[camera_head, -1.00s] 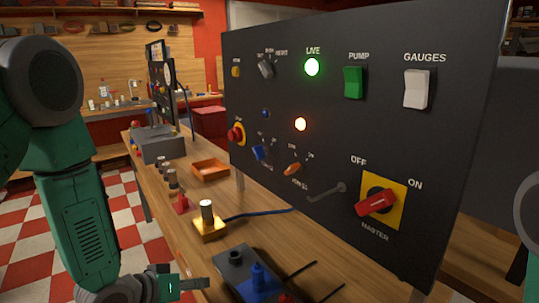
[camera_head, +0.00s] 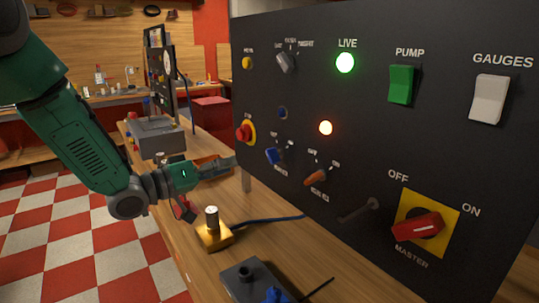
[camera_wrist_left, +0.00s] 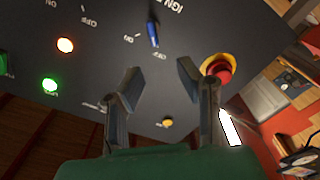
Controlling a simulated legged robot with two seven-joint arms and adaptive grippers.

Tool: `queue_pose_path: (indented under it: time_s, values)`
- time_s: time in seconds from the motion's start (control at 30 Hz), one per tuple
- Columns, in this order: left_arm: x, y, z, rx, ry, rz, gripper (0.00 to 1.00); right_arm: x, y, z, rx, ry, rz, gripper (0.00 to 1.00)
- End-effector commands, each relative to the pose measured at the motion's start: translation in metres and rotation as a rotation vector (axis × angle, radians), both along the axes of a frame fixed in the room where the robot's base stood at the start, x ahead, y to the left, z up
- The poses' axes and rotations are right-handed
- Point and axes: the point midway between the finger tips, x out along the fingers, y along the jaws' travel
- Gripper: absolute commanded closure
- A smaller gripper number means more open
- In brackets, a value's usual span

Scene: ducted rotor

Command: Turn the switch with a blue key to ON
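The blue key switch (camera_head: 273,156) is on the lower left of the black panel, below a small blue button. It also shows in the left wrist view (camera_wrist_left: 153,34), where the panel is upside down and the key's near end lies close to an OFF label. My left gripper (camera_head: 234,165) is left of the blue key in the head view, apart from it. In the left wrist view its two fingers (camera_wrist_left: 158,75) are spread, with bare panel between the tips and the key beyond them. My right gripper is not in view.
An orange key switch (camera_head: 316,177) is right of the blue one. A red stop button (camera_head: 244,132) on yellow is to its upper left. A grey lever (camera_head: 360,210) sticks out below. A yellow-based post (camera_head: 213,232) stands on the wooden bench (camera_head: 185,240) under my left arm.

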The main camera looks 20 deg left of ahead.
Motion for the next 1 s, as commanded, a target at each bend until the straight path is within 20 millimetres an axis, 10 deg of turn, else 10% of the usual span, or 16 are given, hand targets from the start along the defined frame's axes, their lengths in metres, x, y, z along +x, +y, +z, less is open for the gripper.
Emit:
queue_pose_path:
  time_s: [0.5,1.0]
  values:
    - [0.079,-0.063,0.000,0.003,0.000,-0.003,0.69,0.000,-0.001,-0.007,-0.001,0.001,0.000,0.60]
    - [0.089,-0.076,0.001,0.005,0.002,-0.002,0.80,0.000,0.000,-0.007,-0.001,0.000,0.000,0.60]
